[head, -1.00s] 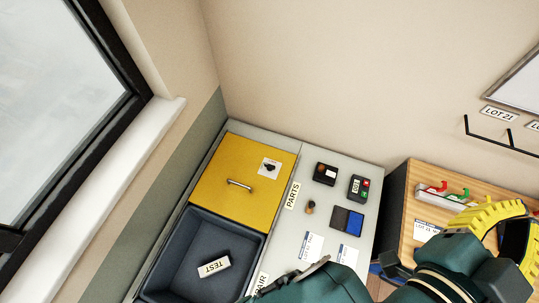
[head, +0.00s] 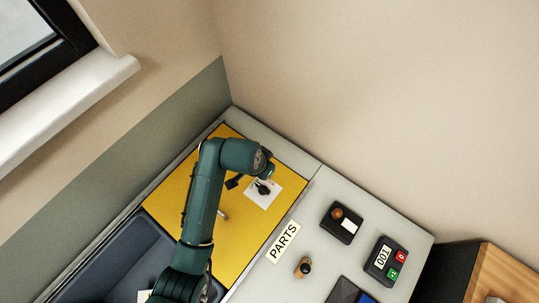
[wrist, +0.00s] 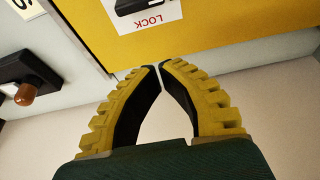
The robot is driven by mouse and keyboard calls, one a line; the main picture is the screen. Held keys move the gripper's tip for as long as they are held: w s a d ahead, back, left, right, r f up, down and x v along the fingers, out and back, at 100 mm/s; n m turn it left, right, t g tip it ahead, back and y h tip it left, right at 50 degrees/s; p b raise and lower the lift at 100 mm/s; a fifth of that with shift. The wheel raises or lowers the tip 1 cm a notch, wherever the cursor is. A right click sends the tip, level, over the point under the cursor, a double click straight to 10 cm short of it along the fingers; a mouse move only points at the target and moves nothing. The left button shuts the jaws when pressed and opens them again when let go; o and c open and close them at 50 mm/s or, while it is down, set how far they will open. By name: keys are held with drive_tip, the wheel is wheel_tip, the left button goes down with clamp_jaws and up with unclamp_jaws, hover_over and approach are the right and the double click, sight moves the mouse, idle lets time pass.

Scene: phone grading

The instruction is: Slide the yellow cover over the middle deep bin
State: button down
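The yellow cover (head: 258,232) lies flat on the counter at the far left, beside the PARTS label. Its handle (head: 222,213) is partly hidden by my arm. A black lock knob (head: 263,187) sits on a white plate on the cover; the wrist view shows this plate, marked LOCK (wrist: 152,20), at the top. The open dark deep bin (head: 110,262) adjoins the cover's near side, partly cut off, with a white card at the frame's bottom. My gripper (wrist: 160,66) is over the lock end of the cover, fingertips nearly together, nothing between them. In the head view its fingers are mostly hidden.
Walls close in behind and at the left.

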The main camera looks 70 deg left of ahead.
sight(268, 182)
drive_tip(key=b+x, duration=0.2)
drive_tip(key=x, duration=0.7)
drive_tip(key=shift+f+b, duration=0.3)
drive_tip(key=shift+f, duration=0.05)
drive_tip(key=shift+s+d+r, duration=0.15)
drive_tip(key=shift+s+d, duration=0.7)
drive_tip(key=shift+s, duration=0.3)
drive_tip(key=shift+s+d, duration=0.2)
drive_tip(key=shift+s, duration=0.1)
drive_tip(key=shift+r, duration=0.1)
drive_tip(key=shift+s+d+p, duration=0.1)
drive_tip(key=shift+p, duration=0.2)
